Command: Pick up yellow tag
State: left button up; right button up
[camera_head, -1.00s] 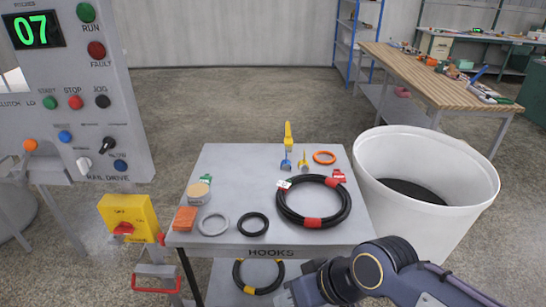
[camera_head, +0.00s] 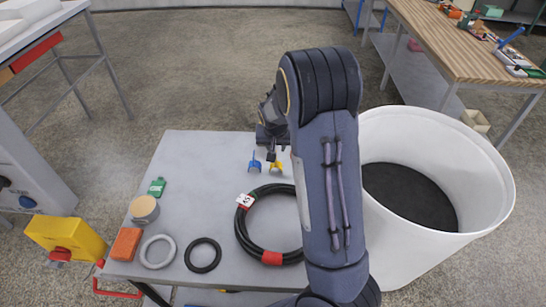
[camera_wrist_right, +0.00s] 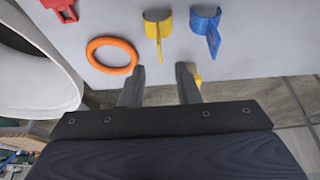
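My right gripper (camera_wrist_right: 160,75) is open, its two fingers apart with nothing seen between them. A yellow piece, probably the yellow tag (camera_wrist_right: 198,80), shows beside the right-hand finger, partly hidden by it, near the table edge. It is hidden in the head view, where my right arm covers the table's back part and the gripper (camera_head: 271,154) shows only in part. A separate yellow clip (camera_wrist_right: 157,29) lies on the table; it also shows in the head view (camera_head: 276,167). My left gripper is not in view.
On the grey table (camera_head: 190,150) lie a blue clip (camera_head: 254,163), a black hose coil (camera_head: 245,228), a green tag (camera_head: 156,187) and rings. An orange ring (camera_wrist_right: 112,42) and red tag (camera_wrist_right: 62,8) show in the wrist view. A white bin (camera_head: 480,195) stands right.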

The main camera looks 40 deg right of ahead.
jog(key=x, duration=0.2)
jog(key=p+x, duration=0.1)
jog(key=x, duration=0.4)
jog(key=shift+s+a+f, duration=0.2)
jog(key=shift+f, duration=0.1)
grip_shut()
